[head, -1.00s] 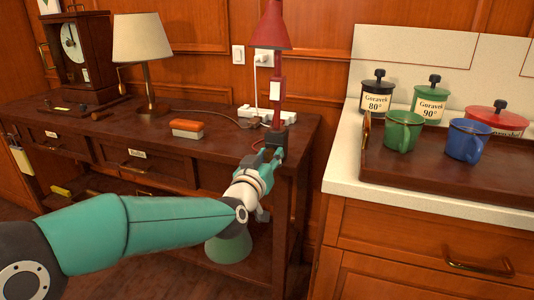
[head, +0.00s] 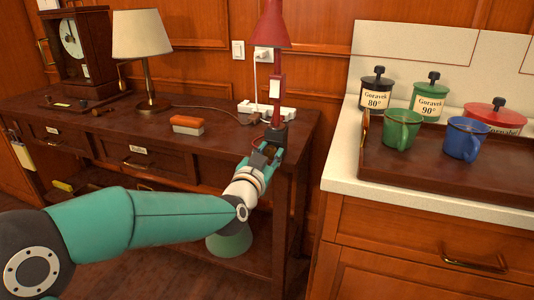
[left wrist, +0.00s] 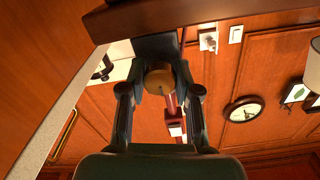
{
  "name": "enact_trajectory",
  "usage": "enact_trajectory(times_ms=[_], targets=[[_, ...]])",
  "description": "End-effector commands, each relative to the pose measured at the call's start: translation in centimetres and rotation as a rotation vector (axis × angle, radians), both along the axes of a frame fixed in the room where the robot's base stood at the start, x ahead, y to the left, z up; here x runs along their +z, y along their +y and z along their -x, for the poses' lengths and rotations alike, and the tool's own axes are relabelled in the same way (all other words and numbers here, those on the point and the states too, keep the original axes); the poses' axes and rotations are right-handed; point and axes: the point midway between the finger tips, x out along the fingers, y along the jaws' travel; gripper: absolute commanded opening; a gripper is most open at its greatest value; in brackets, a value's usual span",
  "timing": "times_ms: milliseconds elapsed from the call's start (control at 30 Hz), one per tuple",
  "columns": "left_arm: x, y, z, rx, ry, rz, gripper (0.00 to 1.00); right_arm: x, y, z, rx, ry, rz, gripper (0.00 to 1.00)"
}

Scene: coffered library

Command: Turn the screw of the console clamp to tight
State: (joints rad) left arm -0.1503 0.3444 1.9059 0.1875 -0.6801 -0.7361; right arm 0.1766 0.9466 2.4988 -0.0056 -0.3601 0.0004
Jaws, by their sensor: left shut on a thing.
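The console clamp (head: 277,136) is a dark block at the front right edge of the wooden console, at the foot of the red lamp (head: 276,88). Its screw ends in a round brass-coloured knob (left wrist: 158,81) below the console edge, seen in the left wrist view. My left gripper (head: 264,157) reaches the clamp from the front, its fingers on both sides of the knob, shut on it. In the head view the gripper hides the screw. The screw's tightness cannot be told. My right gripper is not in view.
The console top (head: 90,122) holds a cream lamp (head: 142,40), a clock (head: 75,45), an orange-and-white box (head: 187,125) and a power strip (head: 267,109). At right, a counter carries a tray (head: 440,175) with green and blue mugs. A green conical object (head: 228,242) stands below the console.

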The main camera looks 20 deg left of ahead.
Motion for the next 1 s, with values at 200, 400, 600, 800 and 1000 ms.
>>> enact_trajectory(times_ms=[200, 400, 600, 800, 1000], targets=[[-0.9, -0.1, 0.0, -0.004, 0.021, 0.000, 0.35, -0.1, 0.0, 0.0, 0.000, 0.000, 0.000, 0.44], [-0.6, -0.1, 0.0, -0.003, 0.013, 0.002, 0.57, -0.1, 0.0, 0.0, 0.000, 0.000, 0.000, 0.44], [-0.3, 0.0, 0.0, -0.001, 0.009, 0.002, 0.57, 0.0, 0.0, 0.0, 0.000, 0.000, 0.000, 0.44], [-0.2, 0.0, 1.0, -0.001, 0.005, 0.002, 0.57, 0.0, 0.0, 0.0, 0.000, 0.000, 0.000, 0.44], [-0.2, 0.1, 4.2, -0.002, 0.006, 0.002, 0.57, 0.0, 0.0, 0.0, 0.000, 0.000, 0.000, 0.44]])
